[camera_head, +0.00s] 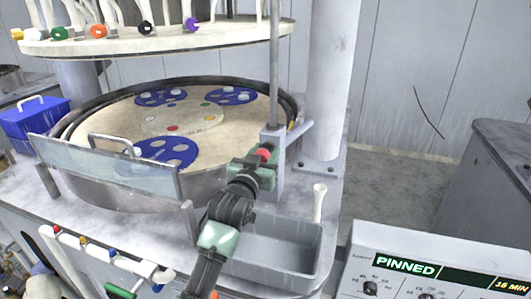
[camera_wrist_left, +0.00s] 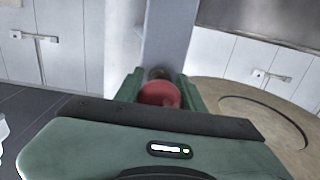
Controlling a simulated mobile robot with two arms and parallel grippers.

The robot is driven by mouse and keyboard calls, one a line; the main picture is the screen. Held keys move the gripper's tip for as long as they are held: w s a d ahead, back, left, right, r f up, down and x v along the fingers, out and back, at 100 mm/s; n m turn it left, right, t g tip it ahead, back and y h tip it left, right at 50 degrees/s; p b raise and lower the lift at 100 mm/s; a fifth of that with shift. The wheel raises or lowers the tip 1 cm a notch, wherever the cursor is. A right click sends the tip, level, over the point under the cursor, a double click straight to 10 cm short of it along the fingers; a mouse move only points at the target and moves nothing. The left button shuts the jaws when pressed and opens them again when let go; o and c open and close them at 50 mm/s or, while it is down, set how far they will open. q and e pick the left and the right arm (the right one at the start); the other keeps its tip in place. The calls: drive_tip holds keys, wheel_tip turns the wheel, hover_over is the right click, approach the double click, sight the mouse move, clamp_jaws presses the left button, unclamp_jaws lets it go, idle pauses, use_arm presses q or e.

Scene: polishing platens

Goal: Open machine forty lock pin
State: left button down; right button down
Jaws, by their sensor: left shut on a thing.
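The lock pin has a red knob (camera_head: 264,154) on a grey upright bracket (camera_head: 273,170) at the right edge of the round platen. My left gripper (camera_head: 262,165) is at the bracket, with its fingers around the red knob. In the left wrist view the red knob (camera_wrist_left: 160,95) sits between the green fingers (camera_wrist_left: 161,92), in front of the grey post (camera_wrist_left: 172,40). The gripper is shut on it. The machine's panel (camera_head: 440,268) reads "PINNED" and "16 MIN". My right gripper does not show.
The platen (camera_head: 110,120) carries blue carriers (camera_head: 165,152). A clear guard (camera_head: 105,168) stands in front. The upper plate (camera_head: 150,42) hangs above. A grey basin (camera_head: 270,245) and a white upright piece (camera_head: 319,202) are close to my left arm. A blue bin (camera_head: 30,122) is at far left.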

use_arm(q)
drive_tip(key=shift+s, duration=0.2)
drive_tip(key=p+v, duration=0.3)
drive_tip(key=v, duration=0.1)
drive_tip(key=shift+s+a+f, duration=0.15)
drive_tip(key=shift+s, duration=0.2)
drive_tip(key=c, duration=0.9)
unclamp_jaws()
drive_tip(key=shift+o, duration=0.2)
drive_tip(key=shift+s+a, duration=0.1)
drive_tip(key=shift+s, duration=0.1)
